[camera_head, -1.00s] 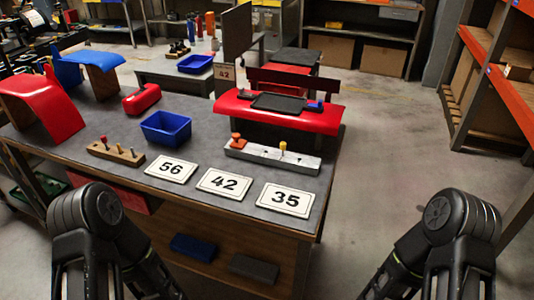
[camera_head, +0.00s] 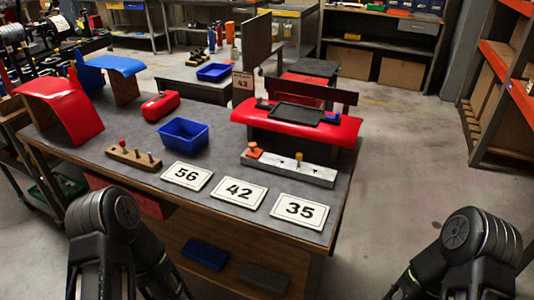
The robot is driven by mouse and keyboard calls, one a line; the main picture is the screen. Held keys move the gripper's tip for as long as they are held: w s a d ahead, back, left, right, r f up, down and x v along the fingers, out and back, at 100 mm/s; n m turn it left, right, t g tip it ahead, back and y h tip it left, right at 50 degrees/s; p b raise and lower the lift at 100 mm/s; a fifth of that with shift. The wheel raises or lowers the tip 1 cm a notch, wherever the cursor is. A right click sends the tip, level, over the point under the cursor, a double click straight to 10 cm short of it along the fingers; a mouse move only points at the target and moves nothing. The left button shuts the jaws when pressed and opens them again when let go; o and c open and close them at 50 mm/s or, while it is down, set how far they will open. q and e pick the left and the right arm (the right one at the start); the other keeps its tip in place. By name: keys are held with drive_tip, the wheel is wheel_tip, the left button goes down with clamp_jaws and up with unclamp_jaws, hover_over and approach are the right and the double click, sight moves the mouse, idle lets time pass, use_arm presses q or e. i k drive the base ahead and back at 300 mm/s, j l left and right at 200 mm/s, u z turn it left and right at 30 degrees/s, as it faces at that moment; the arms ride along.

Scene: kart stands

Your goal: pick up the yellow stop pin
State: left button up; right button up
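A small pin with a yellow head (camera_head: 299,156) stands upright in the grey metal bar (camera_head: 318,175) on the workbench, in front of the red kart part. An orange knob (camera_head: 254,150) sits at the left end of the same bar. A wooden block (camera_head: 133,157) to the left holds a red-headed pin (camera_head: 122,143) and two plainer pins. My two arms show at the bottom left and bottom right, below and in front of the bench. Their gripper fingertips are not visible, and neither arm touches anything on the bench.
A blue bin (camera_head: 184,134) stands behind the wooden block. The red kart part (camera_head: 340,130) carries a black tray (camera_head: 297,113). Open floor lies right of the bench.

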sight(299, 156)
drive_tip(key=i+l, duration=0.15)
drive_tip(key=i, duration=0.35)
drive_tip(key=z, duration=1.5)
